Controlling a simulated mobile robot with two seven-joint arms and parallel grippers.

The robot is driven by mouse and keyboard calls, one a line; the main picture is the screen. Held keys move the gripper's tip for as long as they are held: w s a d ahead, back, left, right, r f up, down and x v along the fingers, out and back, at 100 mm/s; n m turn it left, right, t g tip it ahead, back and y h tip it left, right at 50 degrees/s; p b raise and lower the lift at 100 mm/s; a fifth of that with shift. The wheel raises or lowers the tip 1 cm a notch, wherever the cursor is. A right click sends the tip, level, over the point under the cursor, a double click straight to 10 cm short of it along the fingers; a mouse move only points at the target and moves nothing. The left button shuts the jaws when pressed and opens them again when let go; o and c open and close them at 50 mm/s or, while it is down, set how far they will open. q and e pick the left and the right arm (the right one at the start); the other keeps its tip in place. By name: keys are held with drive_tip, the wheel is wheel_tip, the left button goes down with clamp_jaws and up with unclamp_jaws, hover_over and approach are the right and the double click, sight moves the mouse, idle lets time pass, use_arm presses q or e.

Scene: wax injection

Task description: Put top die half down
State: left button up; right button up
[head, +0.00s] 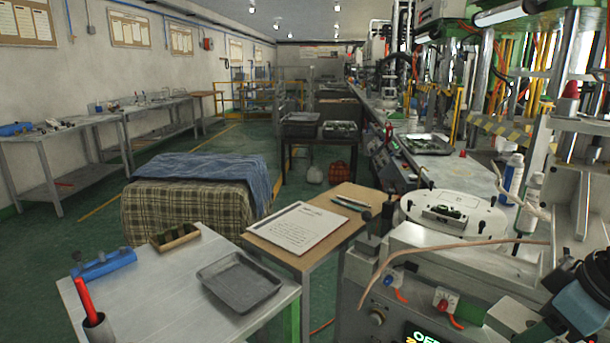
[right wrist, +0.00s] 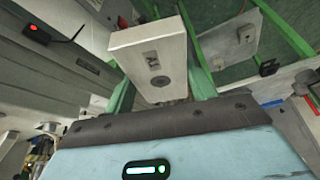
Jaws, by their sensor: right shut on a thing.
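In the right wrist view my right gripper (right wrist: 165,120) shows as a pale blue body with a dark front edge. A pale metal block (right wrist: 145,48) with a dark round hole and a small mark juts out in front of it. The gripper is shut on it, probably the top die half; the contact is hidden. Part of my pale blue right arm shows at the bottom right. My left gripper is out of view.
An empty grey tray (head: 240,282), a blue fixture (head: 104,265), a wooden box (head: 175,238) and a cup with a red pen (head: 96,322) stand on the near table. A paper sheet (head: 296,228) lies on the wooden table. The machine's arm and a copper hose crowd the right side.

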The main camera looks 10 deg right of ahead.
sight(556, 340)
drive_tip(key=shift+s+d+f+m+p, duration=0.2)
drive_tip(key=shift+s+d+f+m, duration=0.15)
drive_tip(key=shift+d+f, duration=0.2)
drive_tip(key=shift+s+d+f+m+p, duration=0.15)
drive_tip(key=shift+s+d+f+m, duration=0.15)
drive_tip(key=shift+d+f, duration=0.2)
drive_tip(key=f, duration=0.1)
drive_tip(key=s+d+f, duration=0.1)
drive_tip(key=f+m+h+p, duration=0.1)
drive_tip(key=shift+s+d+f, duration=0.1)
drive_tip(key=shift+s+d, duration=0.1)
drive_tip(key=shift+s, duration=0.15)
drive_tip(key=shift+s+f, duration=0.15)
drive_tip(key=shift+f, duration=0.15)
